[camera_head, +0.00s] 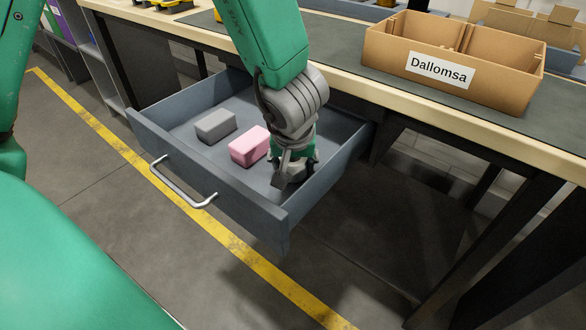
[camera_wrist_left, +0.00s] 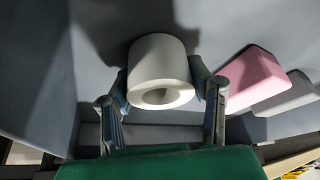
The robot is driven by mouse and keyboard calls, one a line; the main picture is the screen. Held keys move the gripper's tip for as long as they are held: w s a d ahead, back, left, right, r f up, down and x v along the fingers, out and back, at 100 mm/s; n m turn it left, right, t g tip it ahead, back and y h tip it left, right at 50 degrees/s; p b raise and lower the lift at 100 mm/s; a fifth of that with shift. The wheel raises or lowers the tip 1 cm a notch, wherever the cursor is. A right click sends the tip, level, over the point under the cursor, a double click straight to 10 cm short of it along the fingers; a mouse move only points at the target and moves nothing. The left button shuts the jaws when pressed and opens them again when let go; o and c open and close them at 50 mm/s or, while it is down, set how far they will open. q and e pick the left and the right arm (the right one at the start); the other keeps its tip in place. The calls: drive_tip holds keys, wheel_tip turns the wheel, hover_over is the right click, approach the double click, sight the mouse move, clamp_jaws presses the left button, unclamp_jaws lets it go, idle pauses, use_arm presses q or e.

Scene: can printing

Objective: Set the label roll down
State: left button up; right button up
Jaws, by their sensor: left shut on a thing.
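The label roll (camera_wrist_left: 160,64) is a white cylinder with a hole in its end, seen in the left wrist view. My left gripper (camera_head: 290,172) is shut on it, with one finger on each side. In the head view the gripper is low inside the open drawer (camera_head: 240,212), near its right front corner, and the roll is hidden by the gripper. In the left wrist view the roll is close to the drawer floor; I cannot tell whether it touches. My right gripper is not in view.
A pink block (camera_head: 249,147) lies in the drawer just left of my gripper, with a grey block (camera_head: 215,126) farther left. The drawer's walls surround them. The workbench (camera_head: 345,62) above carries a cardboard box (camera_head: 390,48) labelled Dallomsa.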

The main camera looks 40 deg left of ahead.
use_arm(q)
drive_tip(key=shift+a, duration=0.25)
drive_tip(key=shift+a+f, duration=0.1)
drive_tip(key=shift+a, duration=0.15)
drive_tip(key=o, duration=1.2)
drive_tip(key=shift+a+f, duration=0.15)
drive_tip(key=shift+a, duration=0.2)
drive_tip(key=shift+d, duration=0.45)
drive_tip(key=shift+d+r, duration=0.2)
drive_tip(key=shift+r, duration=0.15)
drive_tip(key=p+v, duration=0.8)
drive_tip(key=v, duration=0.3)
drive_tip(key=shift+s+a+r, duration=0.1)
drive_tip(key=shift+s+r, duration=0.05)
drive_tip(key=shift+r, duration=0.2)
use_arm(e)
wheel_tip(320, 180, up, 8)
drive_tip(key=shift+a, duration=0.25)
